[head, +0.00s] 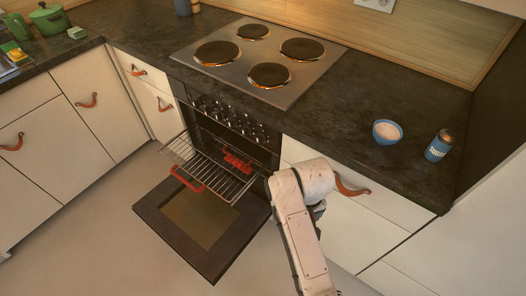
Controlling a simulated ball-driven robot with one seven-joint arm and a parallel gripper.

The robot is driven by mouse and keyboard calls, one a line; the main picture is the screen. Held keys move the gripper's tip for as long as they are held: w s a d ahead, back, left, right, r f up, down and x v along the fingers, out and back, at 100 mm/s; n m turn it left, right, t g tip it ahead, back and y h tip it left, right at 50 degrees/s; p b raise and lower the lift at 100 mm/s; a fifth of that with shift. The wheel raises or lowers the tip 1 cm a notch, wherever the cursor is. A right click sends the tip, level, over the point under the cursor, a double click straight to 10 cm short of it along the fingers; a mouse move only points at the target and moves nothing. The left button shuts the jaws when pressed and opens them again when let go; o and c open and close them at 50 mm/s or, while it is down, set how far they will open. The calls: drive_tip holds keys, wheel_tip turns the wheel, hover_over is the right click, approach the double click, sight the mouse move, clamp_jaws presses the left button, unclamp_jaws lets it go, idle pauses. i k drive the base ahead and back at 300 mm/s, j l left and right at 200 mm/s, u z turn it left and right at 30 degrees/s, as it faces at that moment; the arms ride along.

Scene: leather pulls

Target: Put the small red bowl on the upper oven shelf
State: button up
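I see no red bowl in the head view. The only bowl in sight is a small blue bowl (387,132) with pale contents, on the dark counter at the right. The oven (232,125) is open, its door (200,226) lowered flat. A wire shelf (212,168) is pulled out over the door, with a red strip (187,180) on its front edge. Another red piece (237,161) shows further in; I cannot tell if it belongs to a second shelf. My gripper (319,209) is right of the oven, below the counter edge, mostly hidden behind my pale arm; its fingers are unclear.
A blue can (439,145) stands near the blue bowl. The hob (262,60) with round plates lies above the oven. A green pot (49,18) is at the far left. Drawers have leather pulls (351,187). The floor left of the oven door is clear.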

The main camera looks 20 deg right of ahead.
sight(206, 159)
drive_tip(key=i+u, duration=0.15)
drive_tip(key=u, duration=0.25)
drive_tip(key=i+l+u, duration=0.1)
drive_tip(key=u, duration=0.3)
drive_tip(key=i+l+u, duration=0.4)
drive_tip(key=i+l, duration=0.75)
drive_tip(key=i, duration=0.15)
